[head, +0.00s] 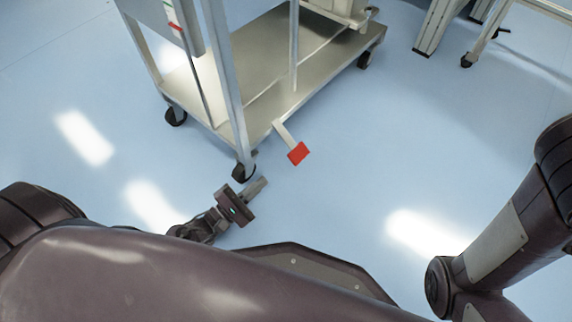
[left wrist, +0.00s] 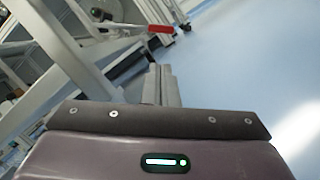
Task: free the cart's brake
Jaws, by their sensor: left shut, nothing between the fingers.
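The steel cart (head: 310,62) stands on the blue floor at the upper middle of the head view, on black casters. A brake pedal with a red pad (head: 298,153) sticks out from its lower shelf edge on a pale metal arm. The red pad also shows in the left wrist view (left wrist: 160,29), near the top. My left gripper (head: 258,186) is low near the floor, shut and empty, just below the cart's nearest caster (head: 243,172). It is left of and nearer than the red pad, apart from it. My right gripper is out of view.
A second wheeled frame (head: 520,8) stands at the upper right, next to a pale cabinet leg (head: 440,25). Two more black casters of the cart show at its left (head: 176,116) and right (head: 364,60) corners. The floor right of the red pad is clear.

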